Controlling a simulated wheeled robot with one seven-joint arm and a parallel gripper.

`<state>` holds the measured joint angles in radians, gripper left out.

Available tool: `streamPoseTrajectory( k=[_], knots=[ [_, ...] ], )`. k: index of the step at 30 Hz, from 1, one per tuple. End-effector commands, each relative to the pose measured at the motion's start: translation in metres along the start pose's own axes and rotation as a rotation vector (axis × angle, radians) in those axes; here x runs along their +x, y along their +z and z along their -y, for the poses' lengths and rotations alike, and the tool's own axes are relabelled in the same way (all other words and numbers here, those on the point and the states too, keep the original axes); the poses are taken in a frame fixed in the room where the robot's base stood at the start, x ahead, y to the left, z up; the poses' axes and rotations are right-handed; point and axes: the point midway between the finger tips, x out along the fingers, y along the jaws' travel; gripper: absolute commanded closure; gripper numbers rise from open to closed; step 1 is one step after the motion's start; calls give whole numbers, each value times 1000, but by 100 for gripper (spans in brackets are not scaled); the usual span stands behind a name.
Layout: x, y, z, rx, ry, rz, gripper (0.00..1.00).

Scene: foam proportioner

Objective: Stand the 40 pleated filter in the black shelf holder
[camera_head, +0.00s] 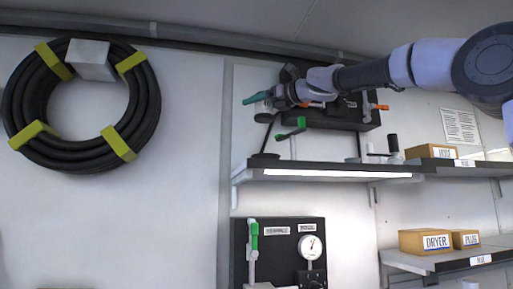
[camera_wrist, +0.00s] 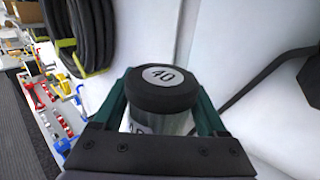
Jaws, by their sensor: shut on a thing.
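The pleated filter (camera_wrist: 162,98) shows in the wrist view as a pale cylinder under a round black cap with a grey disc that reads like "40". My gripper (camera_wrist: 163,112) is shut on it, with one green finger on each side. The lower part of the filter is hidden by my gripper's body. In the head view my gripper (camera_head: 262,98) is above the left end of the shelf. A dark round base with a thin bent rod (camera_head: 265,155) stands on that shelf end below it; I cannot tell for certain that this is the holder.
The upper shelf (camera_head: 325,174) has a lit front edge. A green-handled valve (camera_head: 290,134) and a black wall unit (camera_head: 330,117) are close right of my gripper. Boxes (camera_head: 424,241) stand on the lower right shelf. A coiled hose (camera_head: 20,100) hangs left; bare wall lies between.

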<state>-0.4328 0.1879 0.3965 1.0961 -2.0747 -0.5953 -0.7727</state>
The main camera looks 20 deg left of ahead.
Motion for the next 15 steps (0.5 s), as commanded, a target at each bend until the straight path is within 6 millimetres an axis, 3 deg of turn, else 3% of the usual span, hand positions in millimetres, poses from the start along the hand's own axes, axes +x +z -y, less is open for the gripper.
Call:
streamPoseTrajectory(
  k=[7,15],
  knots=[
    [-1,-62,1,6,-3,-4,85],
    [0,-90,0,1,-2,-1,85]
  ],
)
